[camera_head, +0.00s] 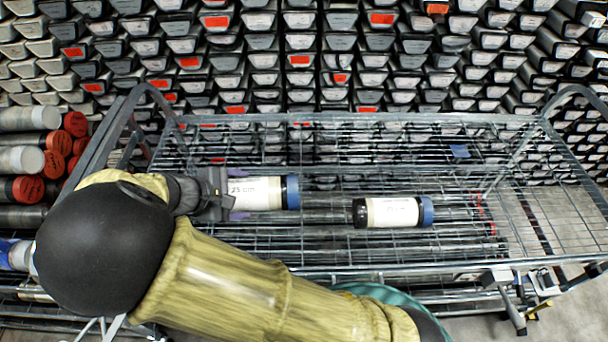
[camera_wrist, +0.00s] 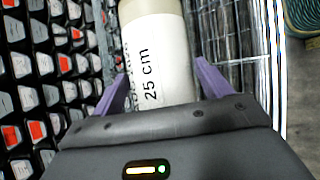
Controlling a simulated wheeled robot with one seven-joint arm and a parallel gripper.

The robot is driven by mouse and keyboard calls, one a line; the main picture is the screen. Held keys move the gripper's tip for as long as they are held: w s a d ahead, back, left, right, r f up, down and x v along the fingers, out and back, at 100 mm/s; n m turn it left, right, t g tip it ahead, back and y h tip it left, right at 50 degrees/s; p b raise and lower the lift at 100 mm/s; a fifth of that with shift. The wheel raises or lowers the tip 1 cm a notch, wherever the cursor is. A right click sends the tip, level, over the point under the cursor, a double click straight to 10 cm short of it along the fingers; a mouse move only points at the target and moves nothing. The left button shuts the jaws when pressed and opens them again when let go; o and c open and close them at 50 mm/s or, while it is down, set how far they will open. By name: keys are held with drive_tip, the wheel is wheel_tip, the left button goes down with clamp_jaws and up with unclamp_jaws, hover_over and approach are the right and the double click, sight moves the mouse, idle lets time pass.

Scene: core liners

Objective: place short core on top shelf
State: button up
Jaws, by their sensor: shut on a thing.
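A short core (camera_head: 262,193), a white tube labelled "25 cm" with a dark blue cap, is at my gripper (camera_head: 228,194) above the wire shelf. In the wrist view the same core (camera_wrist: 158,60) lies between the purple fingers of my gripper (camera_wrist: 160,85), which are shut on it. Its far end is cut off there. A second similar core (camera_head: 393,212), with a black end and a blue end, lies to the right on the wire shelf (camera_head: 480,250). I cannot tell whether the held core touches the wires.
A wall of stacked core boxes (camera_head: 300,60) with red labels stands behind the cart. Several more tubes (camera_head: 30,160) are stacked at the left. The cart's right end (camera_head: 550,205) is bare wire. A metal end frame (camera_head: 110,130) rises near my arm.

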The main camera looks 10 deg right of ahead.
drive_tip(key=shift+f, duration=2.8)
drive_tip(key=shift+f+p, duration=0.3)
drive_tip(key=shift+f, duration=1.8)
drive_tip(key=o, duration=2.1)
drive_tip(key=shift+f, duration=0.1)
drive_tip(key=shift+c, duration=0.2)
drive_tip(key=shift+s, duration=0.1)
drive_tip(key=b+v, duration=0.1)
drive_tip(key=v, duration=1.1)
